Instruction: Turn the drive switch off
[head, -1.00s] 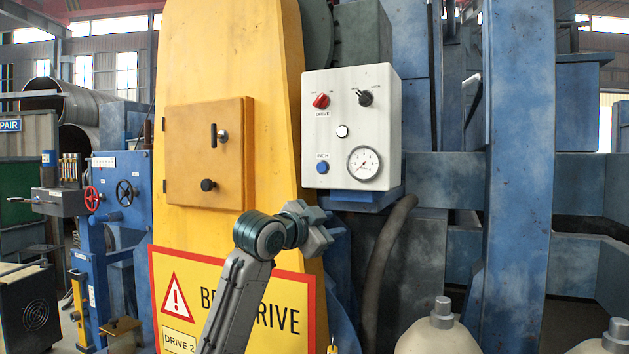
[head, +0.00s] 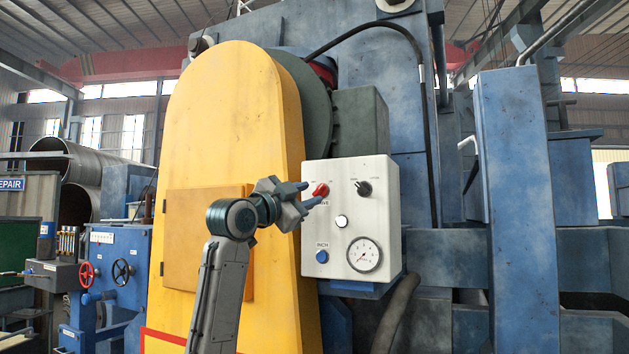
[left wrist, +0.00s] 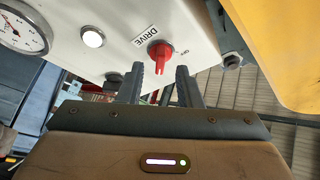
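The red drive switch (head: 320,189) is a small knob at the upper left of the white control box (head: 380,215), above the partly hidden DRIVE label. My left gripper (head: 308,194) is at the box's left side, its fingertips close to the knob. In the left wrist view, the red switch (left wrist: 160,52) shows a handle pointing down between the two finger tips (left wrist: 161,78). The fingers are apart, one on each side of the handle, with gaps visible. I cannot tell how deep they reach around it. My right gripper is not in view.
The box also carries a black knob (head: 363,188), a white button (head: 341,221), a blue INCH button (head: 322,257) and a gauge (head: 364,255). A yellow guard (head: 235,110) stands just left of the box, behind my left arm. A blue column (head: 520,200) stands to the right.

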